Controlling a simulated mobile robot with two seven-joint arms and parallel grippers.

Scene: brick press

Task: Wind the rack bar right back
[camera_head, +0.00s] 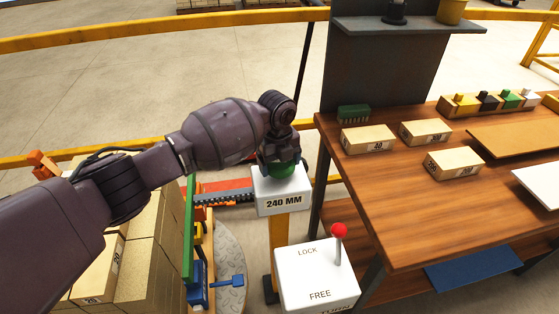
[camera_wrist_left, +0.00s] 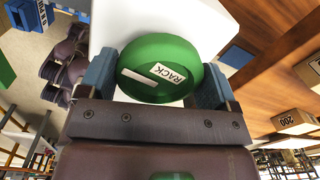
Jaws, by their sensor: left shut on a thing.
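The green round knob (camera_head: 284,170) sits on top of a white box (camera_head: 284,197) marked 240 MM. My left gripper (camera_head: 281,157) is over the knob from above. In the left wrist view the knob (camera_wrist_left: 160,48) carries a white label reading RACK, and my left gripper's blue fingers (camera_wrist_left: 158,85) are on either side of it, shut on it. The dark toothed rack bar (camera_head: 230,197) lies level to the left of the box, by a red part (camera_head: 226,186). Its right end meets the box. My right gripper is in neither view.
A white box (camera_head: 316,277) marked LOCK and FREE has a red-topped lever (camera_head: 339,232) standing up. The wooden bench (camera_head: 430,210) at right holds several labelled blocks (camera_head: 367,139) and a green brush (camera_head: 353,113). Stacked bricks (camera_head: 146,265) stand at lower left.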

